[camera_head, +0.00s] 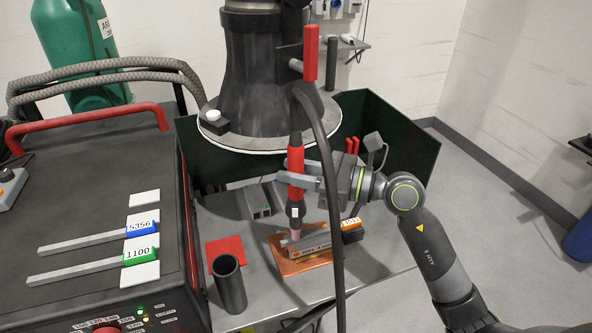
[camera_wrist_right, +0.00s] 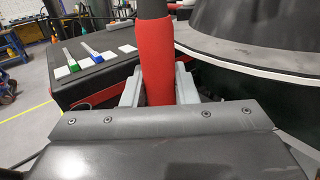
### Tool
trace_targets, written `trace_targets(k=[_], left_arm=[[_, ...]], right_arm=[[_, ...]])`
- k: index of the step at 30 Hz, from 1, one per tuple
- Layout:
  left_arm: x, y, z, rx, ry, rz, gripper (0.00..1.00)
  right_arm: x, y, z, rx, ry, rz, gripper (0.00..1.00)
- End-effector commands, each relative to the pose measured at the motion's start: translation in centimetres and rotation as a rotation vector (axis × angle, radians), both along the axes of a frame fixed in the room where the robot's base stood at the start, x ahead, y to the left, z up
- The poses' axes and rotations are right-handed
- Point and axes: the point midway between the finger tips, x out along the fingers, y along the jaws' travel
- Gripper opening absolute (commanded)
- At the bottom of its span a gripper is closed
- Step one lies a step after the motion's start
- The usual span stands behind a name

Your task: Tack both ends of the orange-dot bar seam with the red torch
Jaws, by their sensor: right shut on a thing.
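My right gripper (camera_head: 301,175) is shut on the red torch (camera_head: 296,160), which is held upright. The torch also shows between the grey fingers in the right wrist view (camera_wrist_right: 156,60). Its dark lower body and pale nozzle (camera_head: 295,226) point down at the near-left part of a grey bar (camera_head: 312,244). The bar lies on a copper plate (camera_head: 283,262) on the grey table and has a small orange mark near its left end. I cannot tell whether the nozzle touches the bar. My left gripper is not clearly in view.
A black cable (camera_head: 335,215) hangs in front of the bar. An orange-and-black block (camera_head: 352,230) stands at its right end.

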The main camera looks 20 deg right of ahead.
Motion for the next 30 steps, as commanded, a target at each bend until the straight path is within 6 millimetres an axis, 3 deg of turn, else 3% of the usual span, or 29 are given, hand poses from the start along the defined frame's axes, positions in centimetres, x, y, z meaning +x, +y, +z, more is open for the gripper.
trace_targets(k=[30], left_arm=[[0.04,-0.01,-0.45,0.000,-0.001,0.000,0.56]], right_arm=[[-0.01,0.02,-0.41,0.001,-0.002,0.000,0.03]])
